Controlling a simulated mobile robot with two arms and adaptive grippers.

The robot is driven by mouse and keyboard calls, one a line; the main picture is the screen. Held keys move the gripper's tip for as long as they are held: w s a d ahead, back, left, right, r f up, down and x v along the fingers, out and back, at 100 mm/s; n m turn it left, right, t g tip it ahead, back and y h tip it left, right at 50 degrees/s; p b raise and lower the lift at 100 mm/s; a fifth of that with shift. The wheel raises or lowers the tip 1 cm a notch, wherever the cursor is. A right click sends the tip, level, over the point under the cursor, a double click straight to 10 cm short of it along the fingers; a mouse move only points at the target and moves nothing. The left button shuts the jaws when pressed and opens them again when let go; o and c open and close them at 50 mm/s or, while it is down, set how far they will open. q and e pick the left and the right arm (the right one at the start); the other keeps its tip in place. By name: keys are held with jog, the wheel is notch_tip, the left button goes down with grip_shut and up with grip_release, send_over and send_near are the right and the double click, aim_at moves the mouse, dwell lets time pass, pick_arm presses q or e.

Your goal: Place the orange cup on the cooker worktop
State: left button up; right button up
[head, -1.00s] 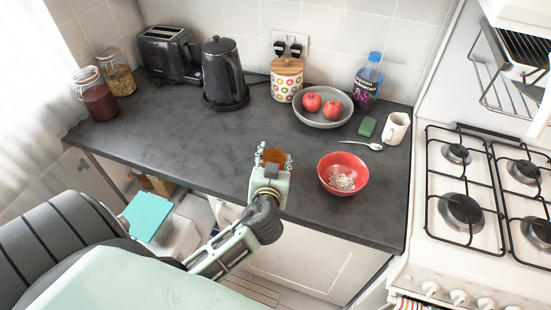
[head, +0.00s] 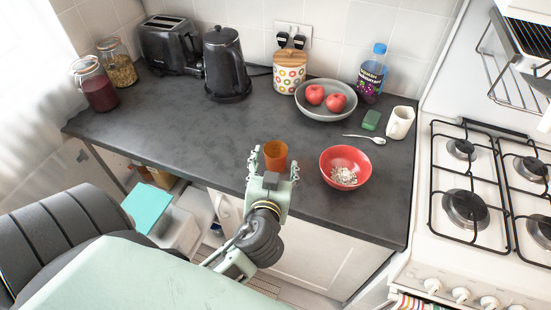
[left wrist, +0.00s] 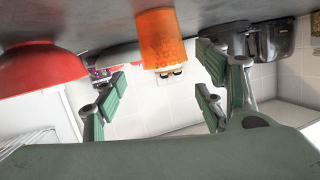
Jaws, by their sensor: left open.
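The orange cup (head: 275,155) stands upright on the dark worktop, just beyond my left gripper (head: 273,168) in the head view. My left gripper is open, its fingers spread to the left and right of the cup's near side. In the left wrist view, the picture is upside down; the cup (left wrist: 162,40) shows at the top, between and beyond the open fingers (left wrist: 160,95). Nothing is held. The white cooker (head: 485,210) with its black pan supports stands at the right of the head view. My right gripper does not show.
A red bowl (head: 345,167) with whitish contents stands close to the right of the cup. A mug (head: 400,122), green sponge (head: 371,120), spoon (head: 366,138), grey fruit bowl (head: 326,100) and kettle (head: 226,65) stand further back. The worktop left of the cup is clear.

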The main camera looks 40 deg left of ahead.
pick_arm(q)
jog(key=v, duration=0.4)
jog(key=shift+f+b, duration=0.1)
jog(key=shift+b, duration=0.3)
jog(key=shift+s+d, duration=0.1)
jog(key=shift+s, duration=0.1)
jog(key=shift+w, duration=0.1)
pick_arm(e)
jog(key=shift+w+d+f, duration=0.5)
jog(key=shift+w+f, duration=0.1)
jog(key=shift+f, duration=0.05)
